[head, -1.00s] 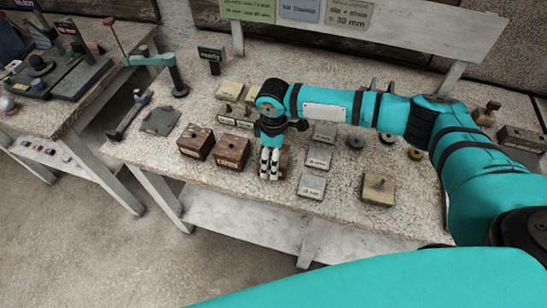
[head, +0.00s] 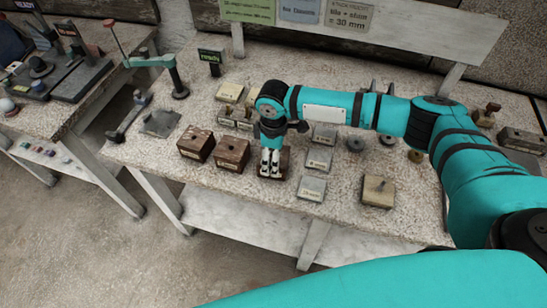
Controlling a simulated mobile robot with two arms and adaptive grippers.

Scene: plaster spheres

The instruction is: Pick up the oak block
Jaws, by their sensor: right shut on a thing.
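My right gripper (head: 270,170) points down at the middle of the workbench. It is shut on a dark brown block (head: 286,164), which shows only at the sides of the fingers. Its label is hidden or too small to read, so I cannot tell its wood by name. Two similar dark brown blocks with knobs and small labels stand to its left: one nearer the gripper (head: 232,153) and one farther left (head: 196,144). A pale wooden block (head: 378,191) with a knob stands to the right. I see no clear lift of the held block. My left gripper is not in view.
Several grey labelled plates (head: 312,188) lie just right of the gripper. Pale blocks (head: 229,92) stand behind it. A small sign (head: 211,61) and a teal stand (head: 172,70) are at the back left. The bench's (head: 330,212) front strip is clear.

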